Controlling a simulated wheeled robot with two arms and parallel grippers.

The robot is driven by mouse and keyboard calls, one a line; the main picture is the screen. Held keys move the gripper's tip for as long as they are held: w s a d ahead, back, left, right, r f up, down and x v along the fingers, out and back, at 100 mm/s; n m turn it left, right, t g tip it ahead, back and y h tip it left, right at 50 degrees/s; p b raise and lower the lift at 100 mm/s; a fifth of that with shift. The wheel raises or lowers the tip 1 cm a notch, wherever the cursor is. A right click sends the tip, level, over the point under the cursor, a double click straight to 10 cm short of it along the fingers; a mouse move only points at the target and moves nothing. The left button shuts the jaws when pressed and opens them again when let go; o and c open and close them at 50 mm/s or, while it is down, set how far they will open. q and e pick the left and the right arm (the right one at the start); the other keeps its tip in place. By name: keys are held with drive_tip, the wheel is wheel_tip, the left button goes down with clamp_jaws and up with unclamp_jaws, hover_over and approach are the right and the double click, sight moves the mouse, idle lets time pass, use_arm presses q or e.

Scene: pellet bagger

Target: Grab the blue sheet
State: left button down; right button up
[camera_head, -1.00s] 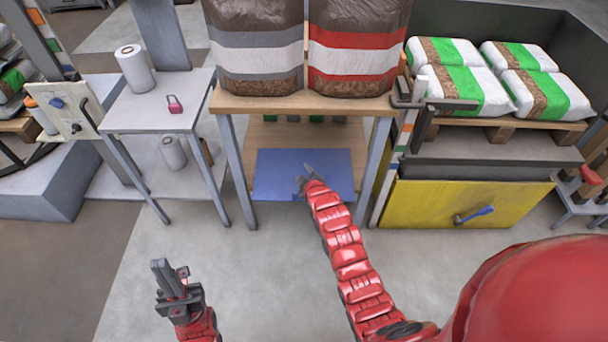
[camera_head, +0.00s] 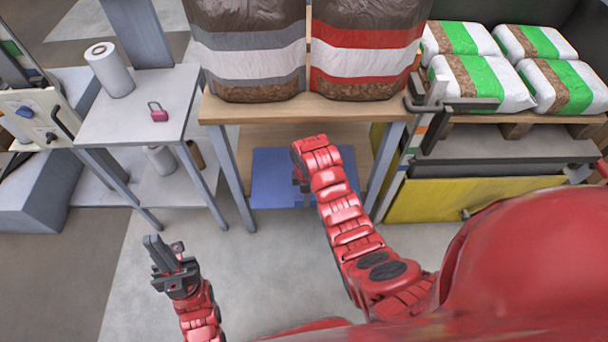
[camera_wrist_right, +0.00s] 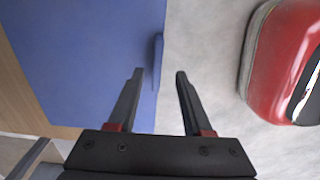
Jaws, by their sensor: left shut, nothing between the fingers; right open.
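The blue sheet (camera_head: 270,178) lies on the lower shelf of the wooden-topped table, partly hidden behind my right arm. In the right wrist view the blue sheet (camera_wrist_right: 85,60) fills the upper left, with a narrow raised blue strip at its right edge. My right gripper (camera_wrist_right: 160,74) is open, its fingertips close to that strip, which appears just beyond the gap between them. I cannot tell whether they touch. In the head view the right gripper is mostly hidden by its arm. My left gripper (camera_head: 160,245) is shut and empty above the floor.
Two large bags (camera_head: 250,50) stand on the tabletop (camera_head: 300,108) above the shelf. Table legs (camera_head: 230,180) flank the opening. A grey side table (camera_head: 120,125) holds a white roll and a pink padlock. A yellow panel (camera_head: 450,200) is to the right.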

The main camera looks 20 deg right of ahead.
wheel_tip(320, 180, down, 5)
drive_tip(key=shift+w+d+r+b, duration=0.1)
drive_tip(key=shift+w+b, duration=0.05)
drive_tip(key=shift+b, duration=0.35)
clamp_jaws()
drive_tip(key=shift+r, duration=0.1)
idle(0.9)
